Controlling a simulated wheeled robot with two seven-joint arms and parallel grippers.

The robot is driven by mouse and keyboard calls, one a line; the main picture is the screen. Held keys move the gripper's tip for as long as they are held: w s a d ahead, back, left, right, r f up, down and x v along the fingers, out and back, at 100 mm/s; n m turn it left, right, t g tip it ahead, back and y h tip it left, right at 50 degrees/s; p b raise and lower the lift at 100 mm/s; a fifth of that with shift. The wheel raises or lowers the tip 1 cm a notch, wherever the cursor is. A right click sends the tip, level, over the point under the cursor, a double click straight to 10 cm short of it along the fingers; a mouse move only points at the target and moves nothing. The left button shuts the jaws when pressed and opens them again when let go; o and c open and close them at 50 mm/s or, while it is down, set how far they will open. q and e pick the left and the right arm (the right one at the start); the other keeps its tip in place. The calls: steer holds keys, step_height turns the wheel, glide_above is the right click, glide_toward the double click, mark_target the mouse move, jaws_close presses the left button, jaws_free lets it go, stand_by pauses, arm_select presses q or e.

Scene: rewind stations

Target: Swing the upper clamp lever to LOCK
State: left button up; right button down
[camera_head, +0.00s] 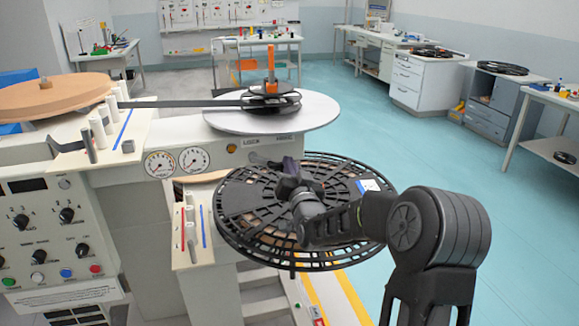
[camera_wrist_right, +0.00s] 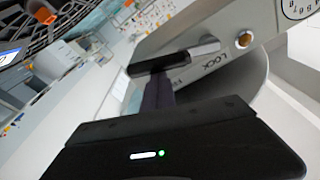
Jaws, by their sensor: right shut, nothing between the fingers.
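A silver lever arm with a dark grip (camera_wrist_right: 205,48) shows in the wrist view beside the LOCK lettering (camera_wrist_right: 216,61) on the machine's front. My right gripper (camera_wrist_right: 157,92) is shut and empty, its dark fingers reaching up to the grip; whether they touch it I cannot tell. In the head view my right gripper (camera_head: 290,168) is above the lower black reel and below the upper grey platter (camera_head: 315,113). It hides the lever there. The lettering (camera_head: 251,142) on the front face is only partly readable. My left gripper is not in view.
The large black slotted reel (camera_head: 250,240) lies close under my right gripper and wrist. An orange knob (camera_head: 231,148) and two round gauges (camera_head: 175,161) are on the machine front. A control panel (camera_head: 45,225) is at left. Open floor (camera_head: 430,150) lies to the right.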

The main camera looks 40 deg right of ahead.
steer(key=w+a+f+m+g+b, duration=0.2)
steer(key=a+f+m+b, duration=0.4)
steer(key=m+b, duration=0.9)
steer(key=shift+w+a+f+h+b, duration=0.3)
steer(key=shift+f+b, duration=0.5)
steer(key=shift+b, duration=1.2)
steer(key=shift+s, duration=0.15)
steer(key=shift+d, duration=0.2)
